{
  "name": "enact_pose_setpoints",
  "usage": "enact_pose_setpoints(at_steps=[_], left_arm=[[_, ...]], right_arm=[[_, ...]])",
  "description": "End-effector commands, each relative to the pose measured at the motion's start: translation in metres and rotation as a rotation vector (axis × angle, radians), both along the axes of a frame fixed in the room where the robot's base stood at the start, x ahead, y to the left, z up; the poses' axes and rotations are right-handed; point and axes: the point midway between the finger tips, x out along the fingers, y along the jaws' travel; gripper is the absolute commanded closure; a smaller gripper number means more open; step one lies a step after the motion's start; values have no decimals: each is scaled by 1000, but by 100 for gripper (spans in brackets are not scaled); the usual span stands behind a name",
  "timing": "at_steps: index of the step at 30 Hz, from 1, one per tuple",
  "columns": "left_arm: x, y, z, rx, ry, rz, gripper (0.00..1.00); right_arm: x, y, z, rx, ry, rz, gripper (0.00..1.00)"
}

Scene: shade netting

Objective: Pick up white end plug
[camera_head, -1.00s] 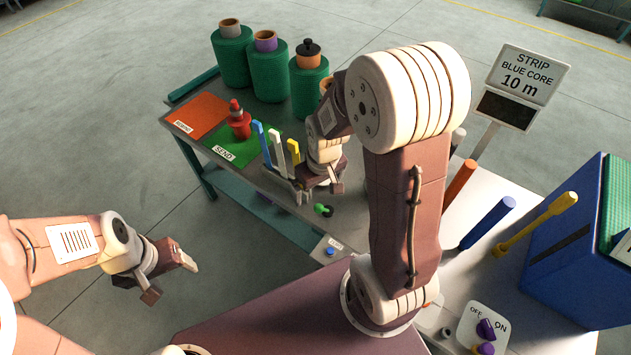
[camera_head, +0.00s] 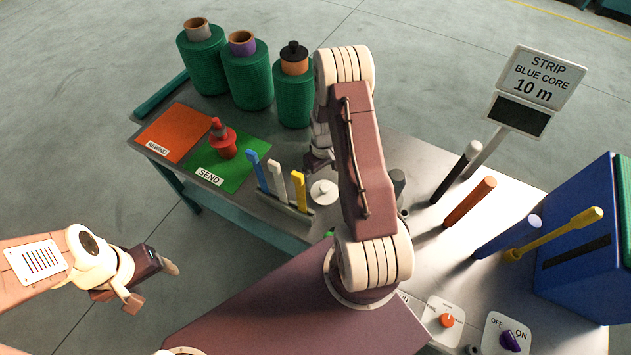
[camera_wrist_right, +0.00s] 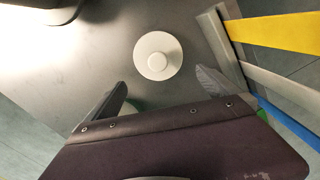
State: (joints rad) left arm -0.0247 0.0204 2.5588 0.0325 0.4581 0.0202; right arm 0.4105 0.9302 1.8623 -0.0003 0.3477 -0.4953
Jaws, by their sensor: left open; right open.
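The white end plug (camera_head: 323,192) is a round disc with a small knob, lying on the grey table beside the rack of coloured strips. In the right wrist view the plug (camera_wrist_right: 158,56) lies beyond the open fingers, apart from them. My right gripper (camera_head: 318,160) is just behind the plug in the head view, partly hidden by its own arm; its two fingers (camera_wrist_right: 160,92) are apart and empty. My left gripper (camera_head: 152,283) is open and empty, out over the floor at the lower left, far from the plug.
A rack (camera_head: 285,208) with blue, white and yellow strips stands close to the plug. Posts, a blue box (camera_head: 585,255) and a sign (camera_head: 540,75) are right.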

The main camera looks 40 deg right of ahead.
Motion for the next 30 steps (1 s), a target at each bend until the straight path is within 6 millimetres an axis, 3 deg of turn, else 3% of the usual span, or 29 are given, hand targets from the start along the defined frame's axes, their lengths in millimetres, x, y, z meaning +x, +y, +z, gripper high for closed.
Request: enact_pose_setpoints(at_steps=[6,13,19,28,30], left_arm=[[-1,0,5,0,1,0,32],[0,0,8,0,1,0,32],[0,0,14,0,0,0,32],[0,0,14,0,0,0,32],[0,0,14,0,0,0,32]], right_arm=[[-2,1,-31,2,4,0,0],[-1,0,-45,2,3,0,0],[-1,-2,-80,2,3,0,0],[0,-2,-88,0,-1,0,0],[0,-2,-88,0,-1,0,19]])
